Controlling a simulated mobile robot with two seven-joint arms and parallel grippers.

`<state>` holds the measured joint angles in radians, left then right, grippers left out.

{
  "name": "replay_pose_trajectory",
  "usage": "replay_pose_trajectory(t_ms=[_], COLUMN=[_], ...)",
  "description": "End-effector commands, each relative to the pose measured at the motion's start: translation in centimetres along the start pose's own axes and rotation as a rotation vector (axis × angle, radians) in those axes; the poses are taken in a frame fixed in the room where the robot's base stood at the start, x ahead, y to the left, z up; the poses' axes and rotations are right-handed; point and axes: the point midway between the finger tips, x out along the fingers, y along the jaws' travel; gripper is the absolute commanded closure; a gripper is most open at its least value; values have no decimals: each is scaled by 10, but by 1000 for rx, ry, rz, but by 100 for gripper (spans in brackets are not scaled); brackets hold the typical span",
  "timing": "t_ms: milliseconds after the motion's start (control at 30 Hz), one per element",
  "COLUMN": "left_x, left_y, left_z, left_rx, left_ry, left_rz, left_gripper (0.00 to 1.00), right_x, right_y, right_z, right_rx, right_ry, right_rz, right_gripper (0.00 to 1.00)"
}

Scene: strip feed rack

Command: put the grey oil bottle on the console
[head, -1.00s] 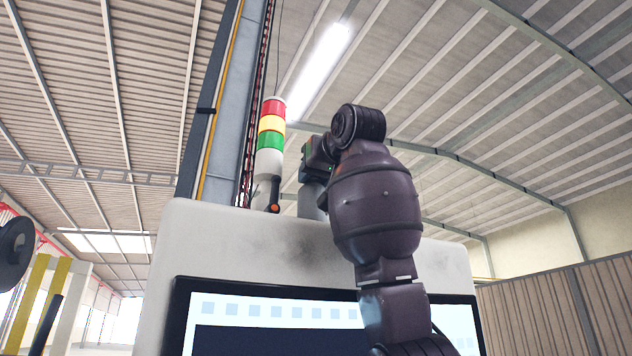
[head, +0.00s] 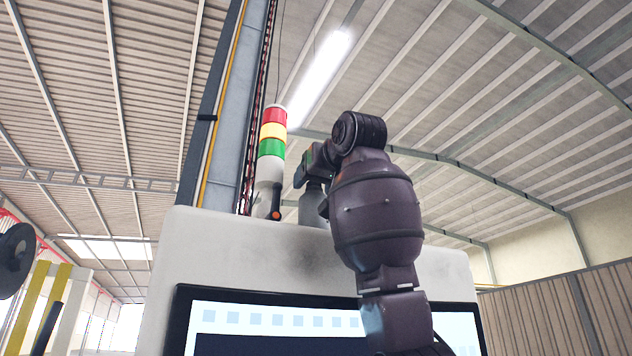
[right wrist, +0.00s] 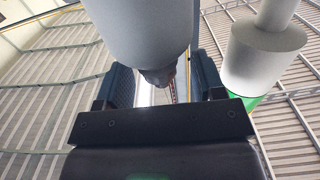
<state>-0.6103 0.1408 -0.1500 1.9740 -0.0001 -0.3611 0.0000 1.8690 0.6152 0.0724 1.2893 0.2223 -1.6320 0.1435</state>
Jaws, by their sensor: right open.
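The grey oil bottle (head: 312,206) stands upright on the top edge of the white console (head: 240,245), right of the signal tower. My right gripper (head: 307,170) is at the bottle's upper end, its arm rising in front of the console. In the right wrist view, which looks upside down, the bottle's wide grey body (right wrist: 150,28) fills the top. Its narrower end lies between the two spread fingers of the gripper (right wrist: 164,82), with gaps beside it. The fingers are open. The bottle's base is hidden behind the console edge.
A red, yellow and green signal tower (head: 272,145) stands close left of the bottle; it also shows in the right wrist view (right wrist: 262,60). A dark object with an orange end (head: 276,214) is between them. The console screen (head: 270,320) faces me.

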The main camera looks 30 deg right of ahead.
Motion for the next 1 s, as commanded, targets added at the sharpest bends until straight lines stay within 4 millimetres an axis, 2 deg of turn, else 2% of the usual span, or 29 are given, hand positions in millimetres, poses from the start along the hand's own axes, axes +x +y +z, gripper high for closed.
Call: replay_pose_trajectory(t_ms=[300,600,800,1000], left_x=[11,18,20,20], left_y=[2,3,3,3], left_z=[13,15,15,15], left_rx=[1,3,4,4], left_ry=[4,14,19,20], left_rz=[1,3,3,3], left_gripper=[57,57,57,57], right_x=[-56,-105,-118,-120], right_y=[0,0,0,0], right_z=[1,1,0,0], right_rx=[0,1,0,0], right_ry=[6,3,2,1], right_rz=[-1,0,0,0], right_gripper=[37,37,37,37])
